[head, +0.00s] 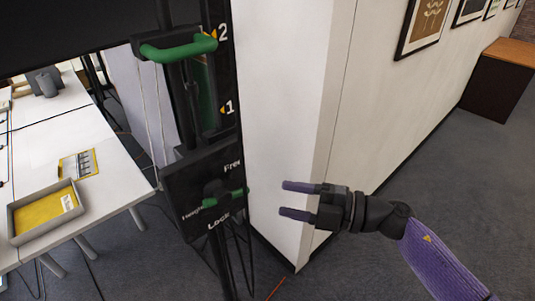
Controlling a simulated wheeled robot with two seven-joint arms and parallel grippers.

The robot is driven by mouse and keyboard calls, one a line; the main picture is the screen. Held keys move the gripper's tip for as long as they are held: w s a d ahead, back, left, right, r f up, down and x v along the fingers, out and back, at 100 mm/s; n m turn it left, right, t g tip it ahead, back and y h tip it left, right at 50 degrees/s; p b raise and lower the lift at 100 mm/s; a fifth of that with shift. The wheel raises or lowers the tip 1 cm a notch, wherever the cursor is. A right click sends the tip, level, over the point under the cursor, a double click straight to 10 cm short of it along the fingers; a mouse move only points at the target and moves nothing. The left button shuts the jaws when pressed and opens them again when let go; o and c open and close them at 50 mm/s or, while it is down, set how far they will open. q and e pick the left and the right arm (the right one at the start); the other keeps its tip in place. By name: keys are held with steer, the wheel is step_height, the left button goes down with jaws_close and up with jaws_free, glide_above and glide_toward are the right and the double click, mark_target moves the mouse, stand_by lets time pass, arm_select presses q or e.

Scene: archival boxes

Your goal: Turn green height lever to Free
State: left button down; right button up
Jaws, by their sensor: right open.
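The green height lever (237,192) sits on a black panel (178,181) on a dark upright post. The word "Free" is above the lever and "Lock" is below it. The gripper is empty and a gap shows between the fingertips and the lever. My left gripper is not in view.
A green handle (180,48) is higher on the post, beside a scale marked 1 and 2. A white wall corner (290,120) stands right behind the post. A white table (95,190) with a grey tray (13,232) is at left. Carpet floor is clear at lower right.

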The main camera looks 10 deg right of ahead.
mark_target(244, 193)
steer(key=x, duration=0.2)
steer(key=p+x, duration=0.1)
steer(key=x, duration=0.1)
steer(key=shift+s+a+r, duration=0.2)
steer(key=shift+s, duration=0.2)
steer(key=x, duration=0.3)
steer(key=shift+w+f, duration=0.2)
steer(key=shift+w, duration=0.05)
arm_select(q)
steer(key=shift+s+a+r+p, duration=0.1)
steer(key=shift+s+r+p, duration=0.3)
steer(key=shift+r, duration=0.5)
arm_select(e)
steer(key=shift+w+a, duration=0.15)
steer(key=shift+a, duration=0.45)
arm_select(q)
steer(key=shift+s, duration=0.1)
arm_select(e)
steer(key=shift+f, duration=0.1)
steer(key=shift+c, duration=0.3)
jaws_close()
